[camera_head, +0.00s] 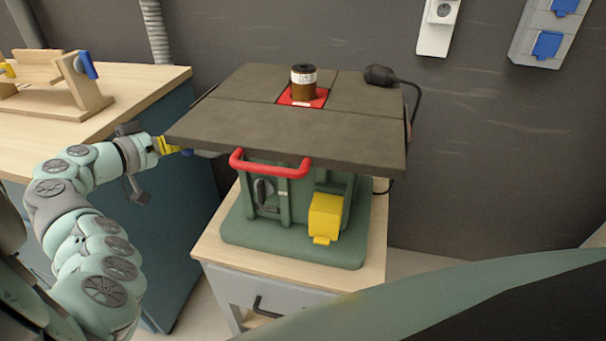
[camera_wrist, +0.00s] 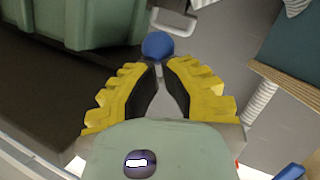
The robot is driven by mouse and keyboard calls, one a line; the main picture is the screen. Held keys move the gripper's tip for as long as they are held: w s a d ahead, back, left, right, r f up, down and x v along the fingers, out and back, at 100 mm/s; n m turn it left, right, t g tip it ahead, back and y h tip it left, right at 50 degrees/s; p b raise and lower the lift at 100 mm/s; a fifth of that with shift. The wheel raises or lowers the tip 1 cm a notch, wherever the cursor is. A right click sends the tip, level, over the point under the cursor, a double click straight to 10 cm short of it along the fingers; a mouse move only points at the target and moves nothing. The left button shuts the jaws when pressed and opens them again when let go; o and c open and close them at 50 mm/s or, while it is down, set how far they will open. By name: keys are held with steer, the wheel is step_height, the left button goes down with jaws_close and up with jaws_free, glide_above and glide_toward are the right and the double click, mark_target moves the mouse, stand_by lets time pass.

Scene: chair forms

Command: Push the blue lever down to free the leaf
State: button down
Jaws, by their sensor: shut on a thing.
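The blue lever shows as a round blue knob (camera_wrist: 158,46) at my fingertips in the wrist view. In the head view only a small bit of blue (camera_head: 187,152) shows under the left edge of the dark tabletop. My gripper (camera_wrist: 158,68) has yellow fingers with black pads, closed in on the lever just behind the knob; the lever's shaft is mostly hidden between them. The gripper also shows in the head view (camera_head: 174,146), beside the tabletop's left corner. The tabletop (camera_head: 270,133) lies flat in several panels; I cannot tell which one is the leaf.
The green machine body (camera_head: 290,245) stands on a wooden-topped cabinet (camera_head: 376,215), with a red bar handle (camera_head: 271,168) and yellow box (camera_head: 325,216) in front. A brown jar (camera_head: 303,82) stands on the red insert. A workbench (camera_head: 130,90) with a wooden frame is at left.

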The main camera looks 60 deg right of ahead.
steer(key=shift+d+f+m+h+b, duration=0.15)
steer(key=shift+f+h+b, duration=0.35)
steer(key=shift+b, duration=1.1)
steer(key=shift+d+f+m+h+b, duration=0.15)
steer(key=shift+f+h+b, duration=0.3)
steer(key=shift+b, duration=1.15)
steer(key=shift+h+b, duration=0.25)
steer(key=shift+b, duration=0.75)
steer(key=shift+w+d+h+b, duration=0.15)
steer(key=shift+h+b, duration=0.25)
steer(key=shift+b, duration=0.95)
